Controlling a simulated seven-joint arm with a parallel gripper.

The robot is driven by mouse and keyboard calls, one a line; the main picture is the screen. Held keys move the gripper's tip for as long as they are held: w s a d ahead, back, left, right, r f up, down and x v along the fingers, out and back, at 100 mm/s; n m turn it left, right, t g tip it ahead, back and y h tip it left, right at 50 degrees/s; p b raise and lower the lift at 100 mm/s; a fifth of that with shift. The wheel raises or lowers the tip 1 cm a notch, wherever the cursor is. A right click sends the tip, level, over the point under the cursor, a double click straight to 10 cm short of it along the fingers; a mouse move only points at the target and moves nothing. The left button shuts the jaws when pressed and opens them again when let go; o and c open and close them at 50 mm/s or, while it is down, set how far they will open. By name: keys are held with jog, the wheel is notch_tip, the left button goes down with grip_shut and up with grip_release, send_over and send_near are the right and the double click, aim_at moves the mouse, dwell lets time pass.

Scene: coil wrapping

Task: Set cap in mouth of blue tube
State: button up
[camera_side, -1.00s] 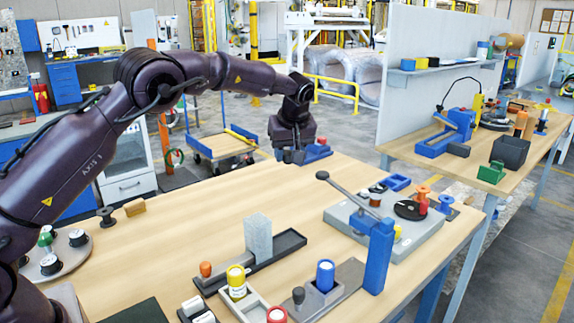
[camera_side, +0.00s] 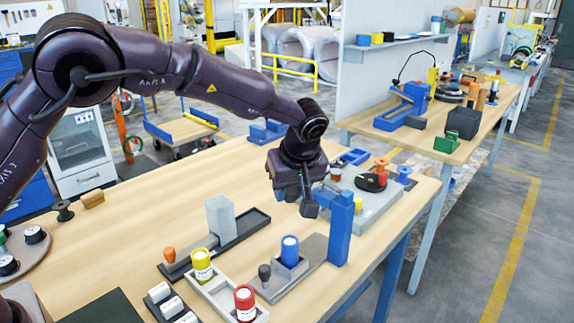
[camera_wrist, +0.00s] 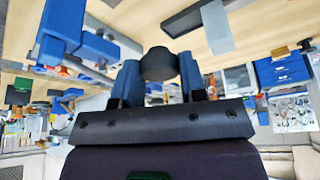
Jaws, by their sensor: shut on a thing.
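My gripper (camera_side: 303,194) hangs over the table beside the blue lever post, up and to the right of the blue tube in the side view. In the wrist view my gripper (camera_wrist: 158,76) is shut on a dark round cap (camera_wrist: 159,62), held between its two fingertips. The blue tube (camera_side: 290,251) stands upright in a holder on a grey base. The cap is apart from the tube. The inside of the tube's mouth is too small to make out.
A blue lever post (camera_side: 341,230) stands right of the tube. A yellow tube (camera_side: 202,265) and a red tube (camera_side: 245,303) stand in a pale rack to the left. A grey block (camera_side: 220,216) stands in a dark tray behind. A dark knob (camera_side: 265,274) is near the tube. The table's left middle is clear.

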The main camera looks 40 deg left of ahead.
aim_at(292, 198)
jog(key=shift+f, duration=1.65)
jog(key=shift+f, duration=2.9)
jog(key=shift+f, duration=0.8)
jog(key=o, duration=1)
jog(key=v, duration=1.3)
jog(key=shift+w, duration=0.1)
